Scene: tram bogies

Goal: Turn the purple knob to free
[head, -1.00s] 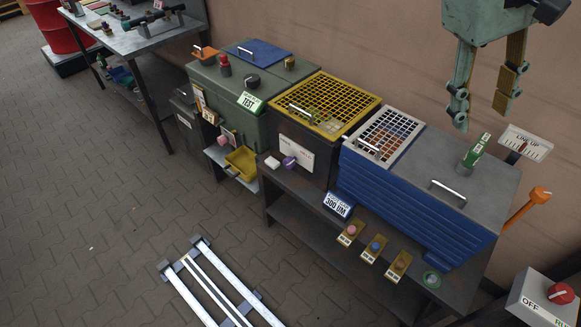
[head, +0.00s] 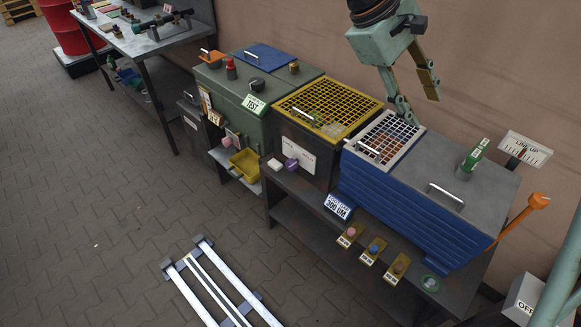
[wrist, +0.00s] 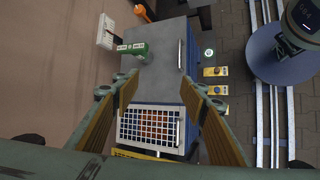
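The purple knob (head: 290,163) is on the front of the dark box with the yellow grid top, at the left edge of a white label (head: 302,159). The label's print is too small to read. The knob does not show in the wrist view. My gripper (head: 418,97) is open and empty, with its fingers pointing down above the white grid, to the right of the knob and higher up. In the wrist view my gripper's two fingers (wrist: 161,88) stand wide apart, with nothing between them but the box below.
A yellow grid (head: 328,105) and white grid (head: 385,139) cover neighbouring boxes. A green upright block (head: 473,156) and an orange-ended lever (head: 538,202) stand at right. A yellow bin (head: 243,163) is left of the knob. Floor rails (head: 215,285) lie in front; the paving is otherwise open.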

